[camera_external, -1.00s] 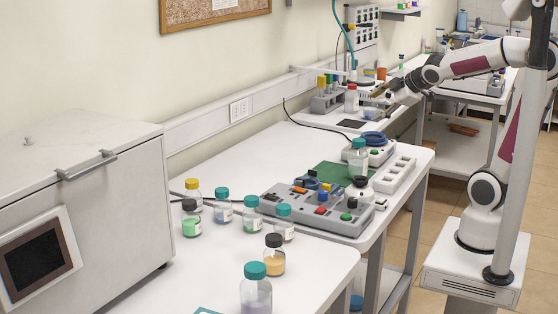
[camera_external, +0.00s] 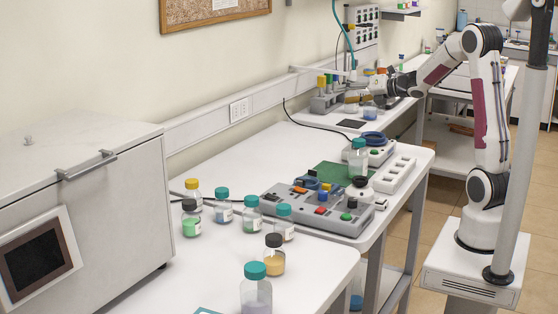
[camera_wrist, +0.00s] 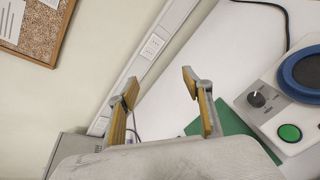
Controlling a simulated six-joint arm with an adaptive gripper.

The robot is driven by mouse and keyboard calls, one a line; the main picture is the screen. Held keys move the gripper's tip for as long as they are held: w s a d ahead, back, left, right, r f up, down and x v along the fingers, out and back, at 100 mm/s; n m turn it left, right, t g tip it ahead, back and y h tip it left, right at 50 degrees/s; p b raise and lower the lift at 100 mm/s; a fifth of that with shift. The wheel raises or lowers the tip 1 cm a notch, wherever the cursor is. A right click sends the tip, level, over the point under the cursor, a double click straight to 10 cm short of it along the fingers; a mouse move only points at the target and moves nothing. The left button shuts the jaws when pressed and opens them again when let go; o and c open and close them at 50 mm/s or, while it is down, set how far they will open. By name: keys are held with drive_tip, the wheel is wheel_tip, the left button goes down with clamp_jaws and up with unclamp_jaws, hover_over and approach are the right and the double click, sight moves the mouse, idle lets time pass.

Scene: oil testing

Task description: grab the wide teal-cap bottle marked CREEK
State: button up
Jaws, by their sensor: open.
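Several teal-cap bottles stand on the white benches in the external view: one in the front (camera_external: 256,290), three in the middle group (camera_external: 222,207) (camera_external: 252,215) (camera_external: 284,225), and one beside the green mat (camera_external: 358,160). Their label text is too small to read, so I cannot tell which is marked CREEK. My gripper (camera_external: 367,88) is over the far bench, well apart from these bottles. In the wrist view my gripper (camera_wrist: 160,88) is open, with nothing between its yellow-padded fingers. No teal-cap bottle shows there.
A grey control box (camera_external: 318,208) with colored knobs stands beside the middle group. Yellow-cap (camera_external: 193,190), green-liquid (camera_external: 190,222) and orange-liquid (camera_external: 274,260) bottles stand among the teal caps. A white cabinet (camera_external: 120,200) is at left. The bench behind the control box has clear room.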

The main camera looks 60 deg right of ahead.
drive_tip(key=s+d+f+n+y, duration=0.25)
drive_tip(key=f+n+y, duration=0.35)
drive_tip(key=f+n, duration=0.4)
drive_tip(key=s+a+f+n+g+y, duration=0.1)
drive_tip(key=s+a+f+n+y, duration=0.1)
drive_tip(key=s+n+y, duration=0.2)
drive_tip(key=s+a+f+n+g+y, duration=0.1)
drive_tip(key=s+n+y, duration=0.2)
drive_tip(key=s, duration=0.3)
drive_tip(key=shift+s+a+f+n+y, duration=0.3)
drive_tip(key=shift+a+f+n+y, duration=0.1)
drive_tip(key=shift+n, duration=0.1)
drive_tip(key=shift+x, duration=1.3)
